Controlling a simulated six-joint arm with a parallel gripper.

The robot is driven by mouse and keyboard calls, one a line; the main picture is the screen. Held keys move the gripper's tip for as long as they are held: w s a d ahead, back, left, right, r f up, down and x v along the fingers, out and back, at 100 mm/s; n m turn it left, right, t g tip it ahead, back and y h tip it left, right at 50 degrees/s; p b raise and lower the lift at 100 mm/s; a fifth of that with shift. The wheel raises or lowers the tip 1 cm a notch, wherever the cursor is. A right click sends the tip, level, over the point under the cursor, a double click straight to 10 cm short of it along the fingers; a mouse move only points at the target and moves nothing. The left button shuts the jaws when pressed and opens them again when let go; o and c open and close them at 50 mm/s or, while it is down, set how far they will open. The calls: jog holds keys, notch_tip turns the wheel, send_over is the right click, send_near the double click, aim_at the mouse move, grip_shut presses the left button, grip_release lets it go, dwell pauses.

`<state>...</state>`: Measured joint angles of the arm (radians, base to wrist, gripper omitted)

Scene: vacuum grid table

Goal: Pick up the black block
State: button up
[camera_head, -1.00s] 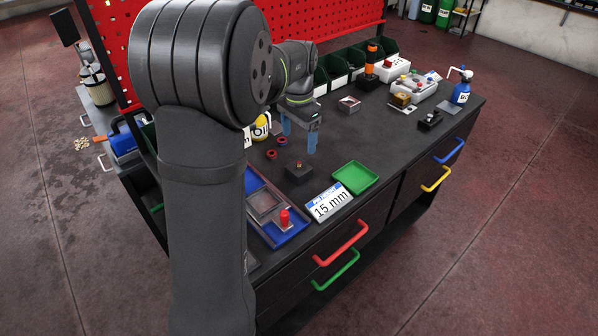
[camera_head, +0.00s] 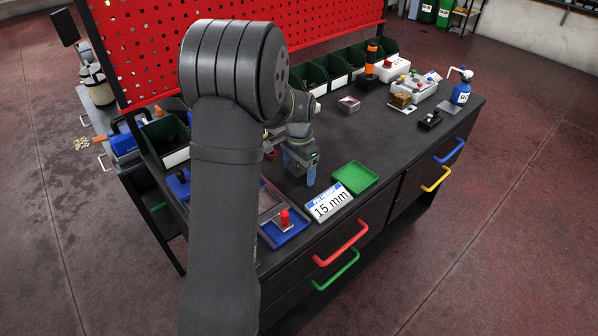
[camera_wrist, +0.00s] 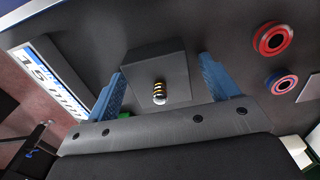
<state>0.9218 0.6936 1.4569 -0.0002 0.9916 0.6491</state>
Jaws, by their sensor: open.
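The black block (camera_wrist: 158,68) shows in the wrist view with a small brass-coloured stud (camera_wrist: 159,92) on it. The two blue fingers of my gripper (camera_wrist: 163,82) are apart, one on each side of the block, with gaps to it. The gripper is open and holds nothing. In the head view my gripper (camera_head: 299,170) is low over the table, and the arm and fingers mostly hide the block.
The blue tray (camera_head: 272,236) with a red-knobbed piece (camera_head: 285,217) is in front. Two rings, red (camera_wrist: 272,39) and dark red-blue (camera_wrist: 282,83), lie near the block.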

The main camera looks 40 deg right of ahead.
jog(key=shift+c, duration=0.2)
jog(key=c, duration=1.2)
jog(key=shift+c, duration=0.2)
jog(key=shift+r, duration=0.2)
jog(key=r, duration=0.4)
jog(key=shift+s+d+r, duration=0.1)
jog(key=shift+s+r, duration=0.05)
jog(key=shift+s, duration=0.1)
jog(key=s+d+r, duration=0.1)
jog(key=s+r, duration=0.5)
jog(key=s, duration=0.4)
jog(key=w+a, duration=0.2)
jog(key=a, duration=0.3)
jog(key=w+a+f, duration=0.1)
jog(key=w+a, duration=0.2)
jog(key=a, duration=0.2)
jog(key=w+a+f, duration=0.1)
jog(key=w+a, duration=0.1)
jog(key=a, duration=0.4)
jog(key=shift+w+a+f, duration=0.1)
jog(key=shift+w, duration=0.1)
